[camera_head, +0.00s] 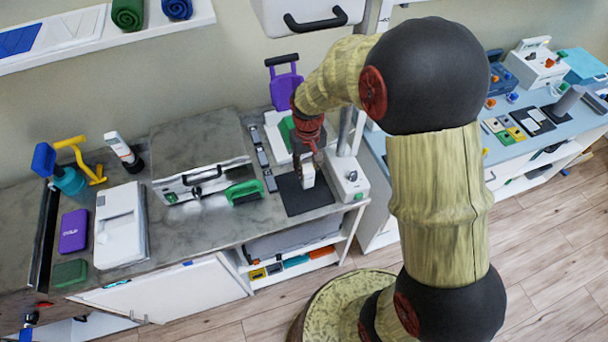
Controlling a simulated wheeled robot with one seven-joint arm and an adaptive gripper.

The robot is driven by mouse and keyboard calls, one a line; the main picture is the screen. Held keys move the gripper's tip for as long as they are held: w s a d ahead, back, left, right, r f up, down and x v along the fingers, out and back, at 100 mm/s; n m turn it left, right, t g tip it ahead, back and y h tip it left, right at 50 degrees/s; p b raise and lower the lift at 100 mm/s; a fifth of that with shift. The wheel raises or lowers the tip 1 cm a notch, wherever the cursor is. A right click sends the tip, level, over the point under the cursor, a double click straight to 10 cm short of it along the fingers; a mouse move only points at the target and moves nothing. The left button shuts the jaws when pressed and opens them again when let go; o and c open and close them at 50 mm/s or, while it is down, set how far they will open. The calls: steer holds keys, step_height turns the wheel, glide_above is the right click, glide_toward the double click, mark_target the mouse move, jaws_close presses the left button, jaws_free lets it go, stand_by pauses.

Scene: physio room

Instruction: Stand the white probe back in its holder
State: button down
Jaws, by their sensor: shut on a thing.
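My gripper (308,164) points down above a black mat (318,199) on the grey worktop. Its dark fingers are shut on a small white thing (308,177), which looks like the white probe. The fingers hide its upper part, and I cannot tell whether its lower end touches the mat. At the back left, another white handheld piece (118,145) leans in a dark cup-like stand (133,164). I cannot tell for certain which stand is the probe's holder.
A white unit with a knob (347,178) and a grey post stand just right of the gripper. A purple-handled device (284,83) is behind it.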

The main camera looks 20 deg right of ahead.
steer(key=shift+w+a+f, duration=0.25)
steer(key=shift+w+f, duration=0.6)
steer(key=shift+f, duration=0.25)
steer(key=shift+f+b, duration=0.4)
steer(key=shift+f, duration=1)
steer(key=shift+f, duration=0.2)
steer(key=c, duration=1.4)
jaws_free()
steer(key=shift+r, duration=0.15)
